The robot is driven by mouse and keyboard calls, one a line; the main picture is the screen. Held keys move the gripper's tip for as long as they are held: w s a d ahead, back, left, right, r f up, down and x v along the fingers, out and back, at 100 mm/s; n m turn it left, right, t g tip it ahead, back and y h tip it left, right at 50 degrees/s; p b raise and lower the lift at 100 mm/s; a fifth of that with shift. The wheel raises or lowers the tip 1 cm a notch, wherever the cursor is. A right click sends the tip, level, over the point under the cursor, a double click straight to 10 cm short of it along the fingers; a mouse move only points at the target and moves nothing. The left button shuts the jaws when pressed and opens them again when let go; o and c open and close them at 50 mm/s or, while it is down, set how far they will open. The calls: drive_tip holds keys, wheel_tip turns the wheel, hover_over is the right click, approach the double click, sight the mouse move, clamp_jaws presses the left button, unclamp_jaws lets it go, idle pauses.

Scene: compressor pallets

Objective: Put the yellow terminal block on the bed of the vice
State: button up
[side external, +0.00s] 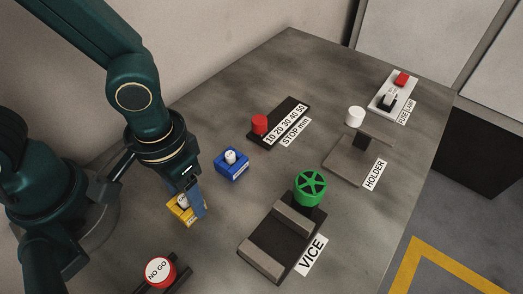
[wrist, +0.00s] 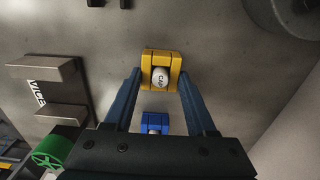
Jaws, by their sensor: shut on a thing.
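The yellow terminal block (side external: 183,212) has a white round part in its middle. In the wrist view the yellow block (wrist: 147,57) sits between the tips of the two blue fingers. My gripper (side external: 196,206) is shut on it, and one finger hides part of it in the side view. I cannot tell whether the block touches the table. The vice (side external: 262,263), a dark bed with two grey jaws and a green handwheel (side external: 310,186), stands to the right of my gripper. The vice (wrist: 45,105) is at the left in the wrist view.
A blue block (side external: 232,164) stands on the table between my gripper and the red-knobbed slider (side external: 260,124). The holder (side external: 352,160) and a switch box (side external: 392,92) are farther right. A red NO GO button (side external: 160,270) is at the front. Bare table lies between the yellow block and the vice.

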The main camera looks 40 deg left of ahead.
drive_tip(key=shift+r, duration=0.15)
drive_tip(key=shift+r, duration=0.9)
drive_tip(key=shift+w+a+r, duration=0.1)
drive_tip(key=shift+a+r, duration=0.1)
drive_tip(key=shift+r, duration=0.45)
drive_tip(key=shift+w+a+r, duration=0.1)
drive_tip(key=shift+a+r, duration=0.05)
drive_tip(key=shift+r, duration=0.45)
drive_tip(key=w+a+r, duration=0.2)
drive_tip(key=a+r, duration=0.4)
drive_tip(key=a, duration=0.4)
drive_tip(key=shift+w+d+r+n, duration=0.6)
drive_tip(key=shift+w+r+n, duration=1.1)
drive_tip(key=shift+w, duration=0.55)
drive_tip(key=w+d+r, duration=0.1)
drive_tip(key=w+d, duration=0.3)
drive_tip(key=d, duration=0.5)
drive_tip(key=s+d+f+m, duration=0.1)
drive_tip(key=s+d+f, duration=0.1)
drive_tip(key=d, duration=0.5)
drive_tip(key=s+d+f+m, duration=0.1)
drive_tip(key=s+d, duration=0.3)
drive_tip(key=d, duration=0.4)
drive_tip(key=shift+s+d+f+m, duration=0.25)
drive_tip(key=shift+f+m, duration=0.1)
drive_tip(key=shift+m, duration=0.35)
